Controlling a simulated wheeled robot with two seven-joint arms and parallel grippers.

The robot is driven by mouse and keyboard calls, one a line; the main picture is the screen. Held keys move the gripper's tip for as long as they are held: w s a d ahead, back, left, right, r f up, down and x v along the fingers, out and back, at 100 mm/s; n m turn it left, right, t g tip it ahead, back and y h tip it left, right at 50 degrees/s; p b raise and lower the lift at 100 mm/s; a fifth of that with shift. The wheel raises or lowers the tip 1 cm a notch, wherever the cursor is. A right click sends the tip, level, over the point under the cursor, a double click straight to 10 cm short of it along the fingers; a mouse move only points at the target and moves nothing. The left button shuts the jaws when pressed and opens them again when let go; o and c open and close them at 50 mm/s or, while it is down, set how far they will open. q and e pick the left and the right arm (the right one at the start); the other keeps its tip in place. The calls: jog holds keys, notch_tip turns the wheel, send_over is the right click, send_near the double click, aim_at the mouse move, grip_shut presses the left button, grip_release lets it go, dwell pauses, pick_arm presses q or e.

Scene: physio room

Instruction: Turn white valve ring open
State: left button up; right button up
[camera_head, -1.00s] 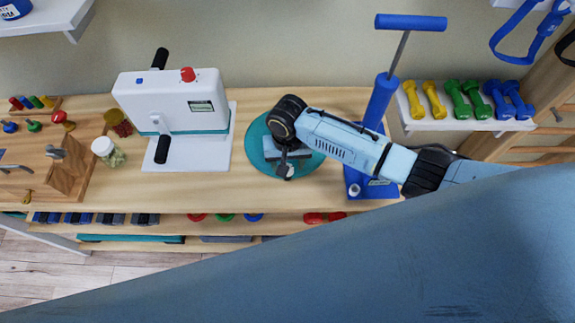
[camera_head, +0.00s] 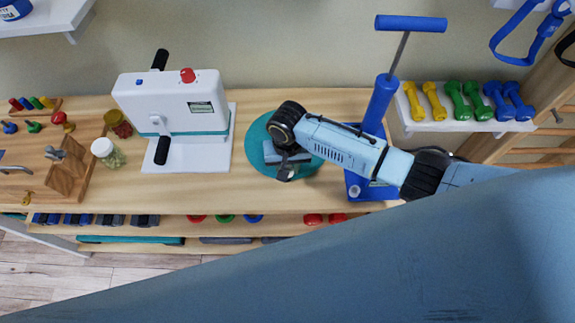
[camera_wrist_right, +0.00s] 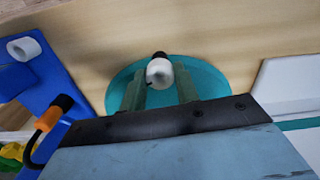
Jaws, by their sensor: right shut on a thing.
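The white valve ring (camera_wrist_right: 160,72) shows in the right wrist view, with a dark tip at its far side. It sits between the two greenish fingers of my right gripper (camera_wrist_right: 160,88), which is shut on it. Below them is a round teal disc (camera_wrist_right: 215,84) on the wooden bench. In the head view the teal disc (camera_head: 256,152) lies mid-bench, and my right gripper (camera_head: 285,172) points down at its front edge. The ring is mostly hidden by the gripper there. My left gripper is not in view.
A white machine with black handles (camera_head: 175,108) stands left of the disc. A blue upright pump with a T-handle (camera_head: 382,100) stands close behind my right forearm. A jar (camera_head: 107,152) and wooden boards with small items are at the left. Dumbbells (camera_head: 465,100) sit on a shelf at right.

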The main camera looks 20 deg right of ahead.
jog(key=shift+r+n+p, duration=0.15)
jog(key=shift+n+p, duration=0.55)
jog(key=shift+n, duration=0.2)
jog(key=shift+n+p, duration=0.75)
jog(key=shift+n, duration=0.45)
jog(key=n+p, duration=0.1)
jog(key=n, duration=0.3)
jog(key=shift+n+p, duration=0.3)
jog(key=shift+n, duration=0.1)
jog(key=o, duration=1)
jog(key=shift+c, duration=0.2)
jog(key=shift+d+f, duration=0.1)
jog(key=shift+f, duration=0.1)
